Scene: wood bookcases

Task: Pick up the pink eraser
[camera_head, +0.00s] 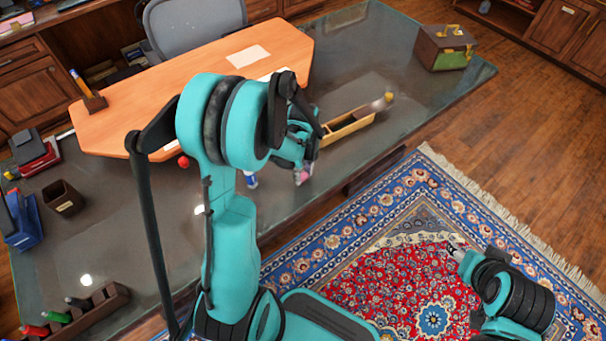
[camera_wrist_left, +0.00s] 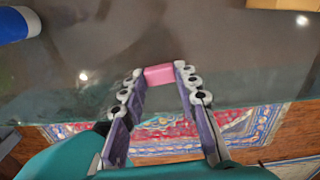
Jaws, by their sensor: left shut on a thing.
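The pink eraser (camera_wrist_left: 158,74) is between the fingertips of my left gripper (camera_wrist_left: 157,78) in the left wrist view, with both fingers against its ends. In the head view my left gripper (camera_head: 303,176) is near the front edge of the glass-topped desk (camera_head: 125,230), and a small bit of pink shows at its tips. I cannot tell whether the eraser touches the glass. My right gripper (camera_head: 457,251) is over the rug, away from the desk, too small to tell open or shut.
A blue and white object (camera_head: 251,180) lies left of my left gripper. A yellowish tray (camera_head: 348,129) is behind it to the right. A red ball (camera_head: 183,161), a dark cup (camera_head: 64,198) and a marker rack (camera_head: 90,312) are further left.

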